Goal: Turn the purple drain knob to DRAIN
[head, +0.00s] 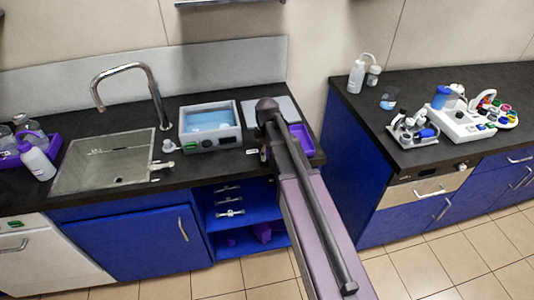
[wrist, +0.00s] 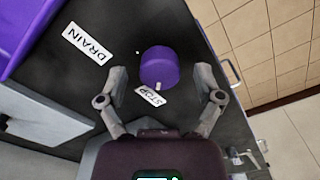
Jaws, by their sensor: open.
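The purple drain knob (wrist: 159,66) is a round knob on the dark counter in the wrist view. A small white mark on its edge points at the STOP label (wrist: 150,96). The DRAIN label (wrist: 87,43) lies to the upper left, apart from the knob. My gripper (wrist: 160,72) is open, with one finger on each side of the knob and a visible gap on both sides. I cannot tell how high the fingertips are above the counter. In the head view my arm hides the knob and the gripper.
A purple tray (head: 308,146) sits right of my arm on the counter, near its edge. A grey water bath (head: 210,143) stands to the left, beside the sink (head: 112,181). The right counter (head: 400,98) holds bottles and lab devices. A floor gap separates the counters.

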